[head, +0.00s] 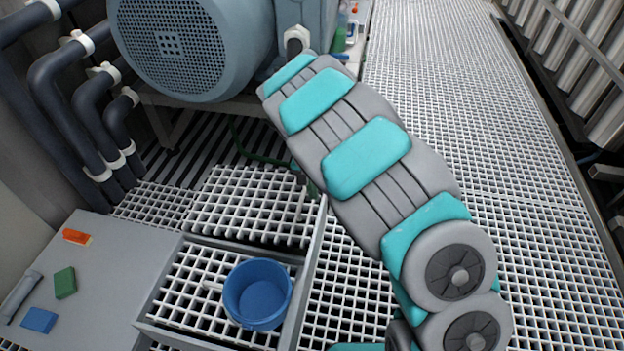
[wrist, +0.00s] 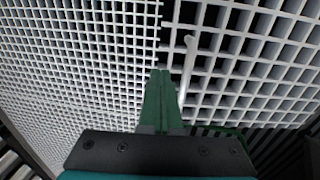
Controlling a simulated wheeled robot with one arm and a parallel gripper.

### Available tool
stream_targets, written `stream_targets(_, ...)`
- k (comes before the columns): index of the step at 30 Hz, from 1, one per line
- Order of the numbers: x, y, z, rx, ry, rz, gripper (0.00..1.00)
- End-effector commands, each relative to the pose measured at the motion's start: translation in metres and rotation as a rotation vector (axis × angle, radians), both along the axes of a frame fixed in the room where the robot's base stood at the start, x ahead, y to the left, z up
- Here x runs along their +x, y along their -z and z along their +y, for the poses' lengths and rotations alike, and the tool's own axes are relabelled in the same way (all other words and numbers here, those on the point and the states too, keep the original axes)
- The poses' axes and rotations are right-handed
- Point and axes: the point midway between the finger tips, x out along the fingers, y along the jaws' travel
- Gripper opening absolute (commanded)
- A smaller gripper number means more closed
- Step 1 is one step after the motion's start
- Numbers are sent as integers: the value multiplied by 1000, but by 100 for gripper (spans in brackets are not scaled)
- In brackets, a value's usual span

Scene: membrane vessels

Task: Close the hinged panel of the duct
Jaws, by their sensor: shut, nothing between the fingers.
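The duct (head: 172,333) is a grey-framed, box-like opening in the floor at lower left in the head view, with a grating bottom. Its hinged panel (head: 245,200) is a white grating at the far end of the opening and looks raised open; its exact angle is hard to tell. A pale bar-like handle (head: 300,206) stands at the panel's right side; the wrist view shows the handle (wrist: 187,70) too. My gripper (wrist: 160,73) has its green fingers shut and empty, just left of the handle, by the panel's edge. Contact cannot be told. My arm mostly hides the gripper in the head view.
A blue bucket (head: 257,294) stands in the duct opening. A grey plate (head: 105,285) at left carries small orange, green and blue blocks. A large blue-grey motor (head: 185,45) and dark pipes (head: 60,85) stand behind. Grated floor (head: 470,130) is clear at right.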

Motion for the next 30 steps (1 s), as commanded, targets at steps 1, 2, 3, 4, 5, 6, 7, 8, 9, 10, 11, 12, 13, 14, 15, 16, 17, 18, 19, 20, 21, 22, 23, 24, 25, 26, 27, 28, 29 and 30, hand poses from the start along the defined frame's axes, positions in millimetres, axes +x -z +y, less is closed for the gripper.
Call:
stream_targets(1,-1,10,-2,-2,0,2,0)
stream_targets(2,0,16,-2,-1,0,0,0)
stream_targets(3,-1,22,-3,-1,0,-1,0)
stream_targets(4,-1,27,-4,-1,1,0,0)
stream_targets(5,-1,32,-4,-1,1,1,0)
stream_targets(6,-2,38,-5,-1,1,3,0)
stream_targets(7,-2,42,-5,-1,1,3,0)
stream_targets(8,-2,45,-6,-1,1,3,0)
stream_targets(9,-2,49,-6,-1,0,2,0)
stream_targets(10,-2,51,-6,-1,0,1,0)
stream_targets(11,-1,53,-6,0,0,0,0)
stream_targets(12,-1,55,-7,0,0,-1,0)
stream_targets(13,-1,56,-7,0,0,-2,0)
stream_targets(14,-1,57,-7,1,0,-2,0)
stream_targets(15,-1,58,-7,1,0,-2,0)
stream_targets(16,-1,58,-7,1,0,-2,0)
stream_targets(17,-1,58,-7,0,0,-3,0)
stream_targets(18,-1,58,-7,0,0,-3,0)
stream_targets(19,-1,58,-7,0,0,-3,0)
stream_targets(20,-1,58,-7,0,0,-3,0)
stream_targets(21,-1,58,-7,0,1,-3,0)
stream_targets(22,-1,58,-7,0,1,-3,0)
stream_targets(23,-1,58,-7,0,1,-3,0)
stream_targets(24,-1,58,-7,0,1,-3,0)
stream_targets(25,-1,59,-7,1,1,-2,0)
stream_targets(26,-1,60,-7,1,1,-2,0)
stream_targets(27,-1,63,-7,1,1,-1,0)
stream_targets(28,-2,66,-8,0,1,-1,0)
stream_targets(29,-2,69,-9,0,1,0,0)
stream_targets(30,-3,76,-10,0,1,2,0)
